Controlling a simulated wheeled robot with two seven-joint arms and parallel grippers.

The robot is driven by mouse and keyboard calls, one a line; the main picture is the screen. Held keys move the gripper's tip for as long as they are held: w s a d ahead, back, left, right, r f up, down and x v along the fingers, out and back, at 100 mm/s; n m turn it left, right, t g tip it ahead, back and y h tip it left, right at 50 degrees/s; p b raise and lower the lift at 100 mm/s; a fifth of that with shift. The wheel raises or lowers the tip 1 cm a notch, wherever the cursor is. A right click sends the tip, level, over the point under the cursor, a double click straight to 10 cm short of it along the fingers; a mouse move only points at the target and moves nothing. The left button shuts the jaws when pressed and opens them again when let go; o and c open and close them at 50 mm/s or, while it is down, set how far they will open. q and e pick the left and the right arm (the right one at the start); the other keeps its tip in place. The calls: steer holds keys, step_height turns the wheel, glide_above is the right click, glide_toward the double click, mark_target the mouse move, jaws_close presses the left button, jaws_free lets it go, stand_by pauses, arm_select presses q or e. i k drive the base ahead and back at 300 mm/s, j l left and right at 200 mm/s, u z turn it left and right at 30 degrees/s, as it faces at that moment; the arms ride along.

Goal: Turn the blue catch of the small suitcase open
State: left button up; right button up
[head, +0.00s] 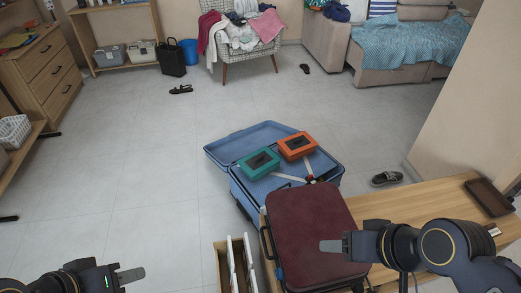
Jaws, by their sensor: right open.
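The small suitcase (310,221) is dark red and lies shut on the wooden bench, with a dark handle on its left side. A tiny blue spot (280,272) shows near its lower left edge; it may be the blue catch, but it is too small to tell its position. My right gripper (332,246) is open and empty over the suitcase's right part, pointing left. I cannot tell its height above the lid. My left gripper (132,275) is over the floor at the lower left, apart from the suitcase; its jaw opening is not clear.
A large open blue suitcase (235,147) behind holds a green box (259,163) and an orange box (297,146). A narrow wooden box (222,265) stands left of the small suitcase. The bench (385,208) carries a dark tray (488,197).

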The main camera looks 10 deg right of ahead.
mark_target(278, 272)
steer(key=z, duration=0.5)
steer(key=j+z, duration=0.4)
steer(key=k+j+z, duration=0.1)
steer(key=j, duration=0.25)
steer(key=k+j+z, duration=0.2)
steer(key=k+j, duration=0.15)
steer(key=j, duration=0.25)
